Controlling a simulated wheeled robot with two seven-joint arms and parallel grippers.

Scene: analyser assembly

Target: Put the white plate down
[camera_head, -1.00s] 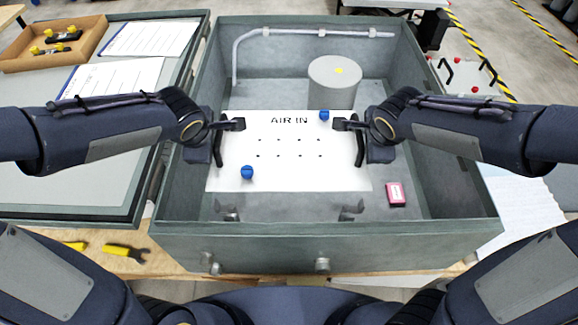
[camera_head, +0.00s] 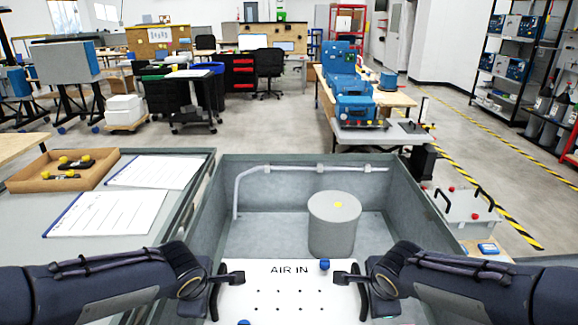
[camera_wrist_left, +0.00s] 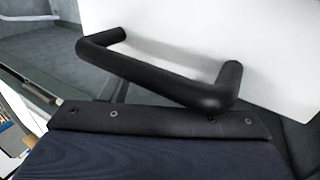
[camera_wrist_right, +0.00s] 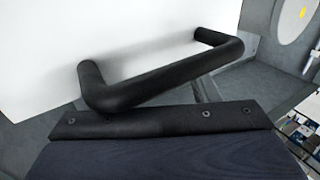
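The white plate (camera_head: 290,285), marked AIR IN with rows of small holes, lies across the front of the grey open box (camera_head: 408,192), its lower part cut off. A blue knob (camera_head: 324,265) stands at its far edge. My left gripper (camera_head: 232,278) is at the plate's left black handle (camera_wrist_left: 160,72) and appears shut on it. My right gripper (camera_head: 345,278) is likewise at the right black handle (camera_wrist_right: 165,75). The fingertips are hidden in both wrist views. I cannot tell whether the plate touches anything underneath.
A grey cylinder (camera_head: 333,225) with a yellow dot stands inside the box behind the plate. A pale pipe (camera_head: 290,169) runs along the back wall. Left are papers (camera_head: 105,213) and a brown tray (camera_head: 62,170) with yellow-black parts. Box walls rise on both sides.

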